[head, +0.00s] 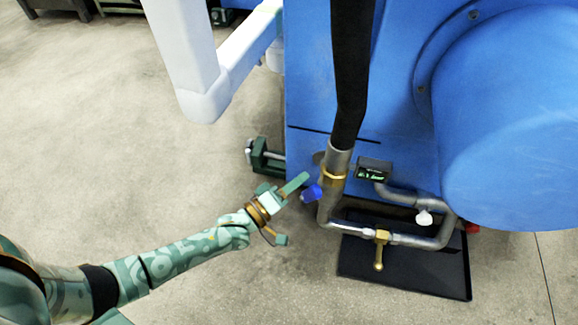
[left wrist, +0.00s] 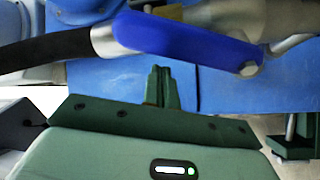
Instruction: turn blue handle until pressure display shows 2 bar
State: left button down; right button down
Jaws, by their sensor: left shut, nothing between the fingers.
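The blue handle (head: 312,193) sits on the metal pipe (head: 328,205) at the front of the blue machine. In the left wrist view the blue handle (left wrist: 188,42) spans the upper part of the picture, close beyond my fingers. My left gripper (head: 303,183) is shut and empty, with its fingertips right beside the blue handle; I cannot tell whether they touch. The left gripper's fingers (left wrist: 160,85) also show together in the left wrist view. The pressure display (head: 374,170) is a small dark box with green digits, too small to read. My right gripper is not in view.
The blue machine (head: 400,90) with its large round drum fills the right side. A black hose (head: 350,70) runs down to the pipe. A brass valve (head: 380,250) sits above a black tray (head: 400,275). A green clamp-like foot (head: 266,158) stands left of the machine. The floor at left is clear.

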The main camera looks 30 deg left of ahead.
pick_arm(q)
jog(key=shift+s+d+f, duration=0.25)
jog(key=shift+s+d, duration=0.15)
jog(key=shift+d, duration=0.1)
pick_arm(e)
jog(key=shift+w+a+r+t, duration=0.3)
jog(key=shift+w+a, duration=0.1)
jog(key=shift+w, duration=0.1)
